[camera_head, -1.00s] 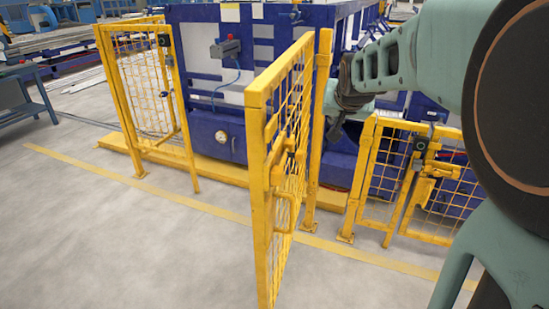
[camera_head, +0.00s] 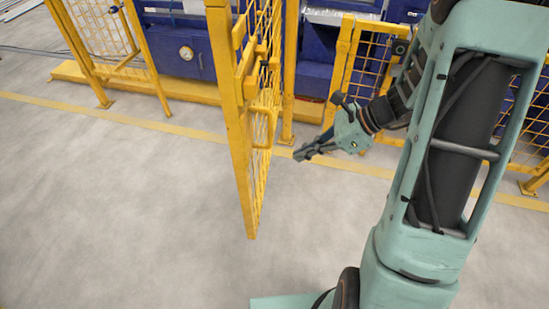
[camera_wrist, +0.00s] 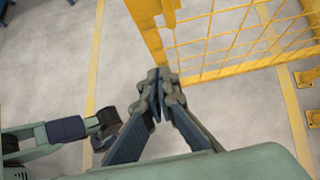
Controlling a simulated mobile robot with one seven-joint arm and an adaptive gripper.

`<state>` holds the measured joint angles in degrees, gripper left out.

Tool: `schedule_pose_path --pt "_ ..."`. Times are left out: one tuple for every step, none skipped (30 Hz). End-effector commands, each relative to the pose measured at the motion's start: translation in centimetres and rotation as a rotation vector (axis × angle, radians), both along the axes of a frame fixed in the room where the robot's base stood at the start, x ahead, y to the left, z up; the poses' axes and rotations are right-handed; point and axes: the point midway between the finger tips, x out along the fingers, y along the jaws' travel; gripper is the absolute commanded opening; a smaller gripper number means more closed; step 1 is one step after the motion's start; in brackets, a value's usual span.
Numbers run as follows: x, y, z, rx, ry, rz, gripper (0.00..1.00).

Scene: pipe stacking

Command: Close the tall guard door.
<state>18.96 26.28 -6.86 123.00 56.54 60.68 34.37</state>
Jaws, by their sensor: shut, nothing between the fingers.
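The tall guard door (camera_head: 238,130) is a yellow frame with wire mesh. It stands open, swung out from the fence line toward me, with a handle (camera_head: 262,128) on its right face. My gripper (camera_head: 298,155) is shut and empty, to the right of the door and apart from it in the head view. In the wrist view the door's mesh (camera_wrist: 235,40) fills the upper right, and my gripper (camera_wrist: 154,75) points toward the door's lower frame. I cannot tell the exact gap between them.
Yellow fence posts (camera_head: 290,75) and a lower mesh gate (camera_head: 365,65) stand behind and right. Another mesh panel (camera_head: 108,45) is at the left. Blue machinery (camera_head: 185,55) stands behind the fence. The grey floor (camera_head: 120,215) at left is clear.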

Motion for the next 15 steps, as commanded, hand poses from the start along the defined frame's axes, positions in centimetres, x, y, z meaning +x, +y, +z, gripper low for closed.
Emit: schedule_pose_path --pt "0.0 0.4 -0.4 0.004 0.002 0.000 0.00" --pt "0.0 0.6 -0.6 0.004 0.002 0.001 0.00" --pt "0.1 1.0 -1.1 0.003 0.003 0.004 0.00" --pt "0.1 1.3 -1.5 0.002 0.003 0.004 0.00" --pt "0.2 1.7 -1.8 0.002 0.003 0.004 0.00" --pt "0.3 2.3 -2.4 0.002 0.003 0.006 0.00" --pt "0.4 2.7 -2.9 0.001 0.003 0.005 0.00" --pt "0.5 3.1 -3.4 0.001 0.003 0.005 0.00" --pt "0.6 3.7 -4.0 0.000 0.003 0.006 0.00" --pt "0.8 4.2 -4.5 -0.001 0.002 0.006 0.00" --pt "0.8 4.7 -5.0 0.000 0.003 0.007 0.00" --pt "0.9 5.3 -5.6 -0.001 0.003 0.006 0.00" --pt "1.0 5.7 -6.1 -0.001 0.002 0.006 0.00" --pt "1.2 6.1 -6.5 -0.001 0.002 0.006 0.00" --pt "1.2 6.7 -7.0 -0.003 0.002 0.007 0.00"
